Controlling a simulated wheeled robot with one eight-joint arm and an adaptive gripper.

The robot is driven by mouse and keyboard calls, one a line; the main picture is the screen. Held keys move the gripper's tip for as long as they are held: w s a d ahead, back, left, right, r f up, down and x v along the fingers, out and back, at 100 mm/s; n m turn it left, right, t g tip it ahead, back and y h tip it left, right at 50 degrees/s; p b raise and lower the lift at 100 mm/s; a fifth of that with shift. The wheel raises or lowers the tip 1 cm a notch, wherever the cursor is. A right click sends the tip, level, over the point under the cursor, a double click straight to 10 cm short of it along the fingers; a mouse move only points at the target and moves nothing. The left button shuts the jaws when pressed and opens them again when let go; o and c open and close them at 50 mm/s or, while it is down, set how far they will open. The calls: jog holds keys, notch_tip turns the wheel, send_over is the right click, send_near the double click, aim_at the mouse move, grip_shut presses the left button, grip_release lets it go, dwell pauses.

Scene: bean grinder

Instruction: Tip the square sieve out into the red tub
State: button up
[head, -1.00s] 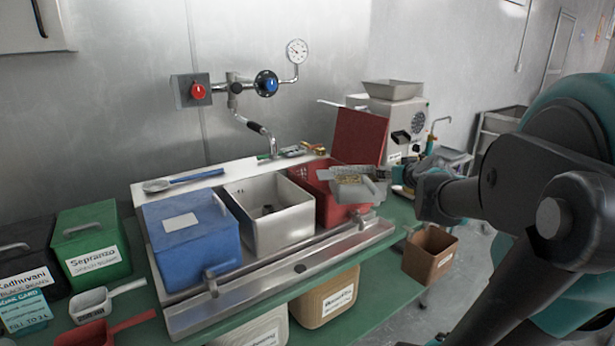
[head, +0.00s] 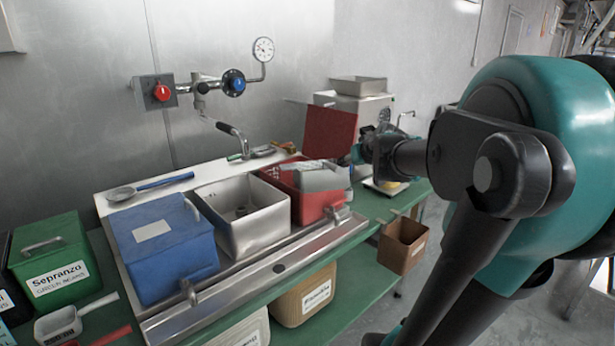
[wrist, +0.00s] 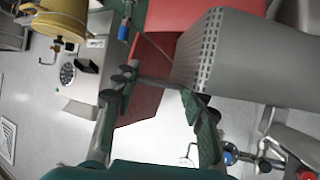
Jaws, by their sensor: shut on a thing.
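The square sieve (head: 320,178) is grey metal and hangs tilted over the red tub (head: 312,207) in the head view. Its plain outer faces show there, and its inside is hidden. In the wrist view the sieve (wrist: 222,62) shows a perforated wall. My gripper (wrist: 158,84) is shut on the sieve's thin handle. In the head view my gripper (head: 358,155) is at the right of the sieve, small and partly hidden. The tub's red lid (head: 330,132) stands raised behind it. The tub's contents cannot be seen.
A steel bin (head: 240,235) and a closed blue bin (head: 165,255) stand left of the tub. A tap (head: 228,128) is on the wall behind. A grinder (head: 365,100) stands behind the lid. A brown box (head: 403,245) hangs at the bench's right end.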

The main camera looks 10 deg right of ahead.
jog(key=shift+w+a+g, duration=0.2)
jog(key=shift+w+g, duration=0.8)
jog(key=shift+w, duration=0.15)
jog(key=w+a+r+g+h, duration=0.1)
jog(key=w+r+g, duration=0.1)
jog(key=w+g, duration=0.4)
jog(key=shift+w+g+p, duration=0.25)
jog(key=shift+g+p, duration=0.05)
jog(key=shift+p, duration=0.05)
jog(key=shift+w+r, duration=0.1)
jog(key=shift+w+f+g, duration=0.2)
jog(key=shift+g, duration=0.3)
jog(key=shift+w+f+h, duration=0.1)
jog(key=shift+w+h, duration=0.05)
jog(key=shift+h, duration=0.15)
